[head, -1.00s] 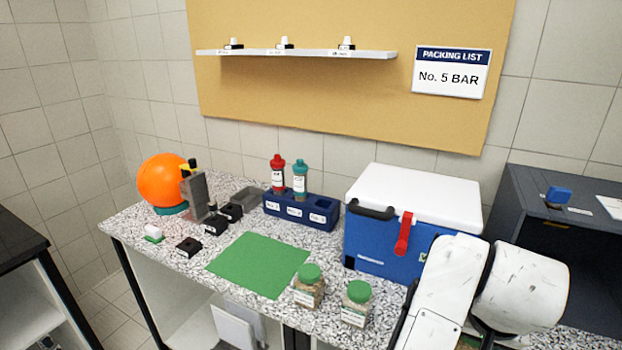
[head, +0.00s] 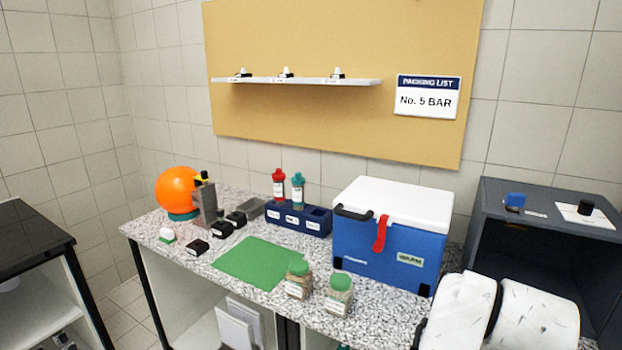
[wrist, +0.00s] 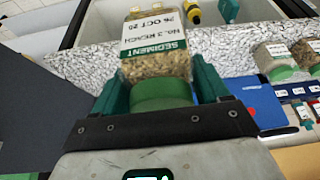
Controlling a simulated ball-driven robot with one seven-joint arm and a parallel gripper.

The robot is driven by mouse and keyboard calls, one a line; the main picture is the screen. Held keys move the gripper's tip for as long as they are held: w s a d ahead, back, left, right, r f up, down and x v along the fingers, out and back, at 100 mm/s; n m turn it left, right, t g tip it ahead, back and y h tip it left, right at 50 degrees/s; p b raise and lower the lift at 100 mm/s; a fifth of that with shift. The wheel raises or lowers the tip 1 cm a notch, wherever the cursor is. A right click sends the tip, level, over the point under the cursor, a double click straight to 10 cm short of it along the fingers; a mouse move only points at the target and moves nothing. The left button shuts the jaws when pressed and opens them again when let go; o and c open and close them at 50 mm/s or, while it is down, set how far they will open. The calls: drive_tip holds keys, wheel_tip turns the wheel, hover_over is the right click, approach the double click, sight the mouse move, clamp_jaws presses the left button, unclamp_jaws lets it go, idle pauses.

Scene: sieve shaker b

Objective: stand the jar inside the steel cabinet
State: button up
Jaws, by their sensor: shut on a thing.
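In the wrist view my gripper (wrist: 160,82) is shut on a jar (wrist: 157,60), with a teal finger on each side. The jar is clear, with a green lid, brown grains and a white label reading SEDIMENT, No. 3 REACH. The steel cabinet (head: 484,199) is dark grey and stands at the right of the head view, its front open and its inside dark. In the head view my white arm covers part of its opening, and the gripper and held jar are hidden. A dark grey surface at the left of the wrist view may be the cabinet.
Two other green-lidded jars (head: 298,280) (head: 339,295) stand at the counter's front edge, right of a green mat (head: 255,260). A blue cooler (head: 380,262) with a white lid stands left of the cabinet. A blue item (head: 515,200) and a black knob (head: 585,208) are on the cabinet top.

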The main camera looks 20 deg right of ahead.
drive_tip(key=w+a+f+n+t+y+b, duration=0.1)
drive_tip(key=w+a+f+n+y, duration=0.1)
drive_tip(key=w+a+f+n, duration=0.55)
drive_tip(key=w+a+f+n+y+b, duration=0.15)
drive_tip(key=w+a+f, duration=0.35)
drive_tip(key=a+f, duration=0.7)
drive_tip(key=s+f+p, duration=0.1)
drive_tip(key=s+f, duration=0.3)
drive_tip(key=f, duration=0.2)
drive_tip(key=shift+s+d+f+n+t, duration=0.2)
drive_tip(key=shift+s+d+n+t, duration=0.1)
drive_tip(key=shift+s+d+n, duration=0.1)
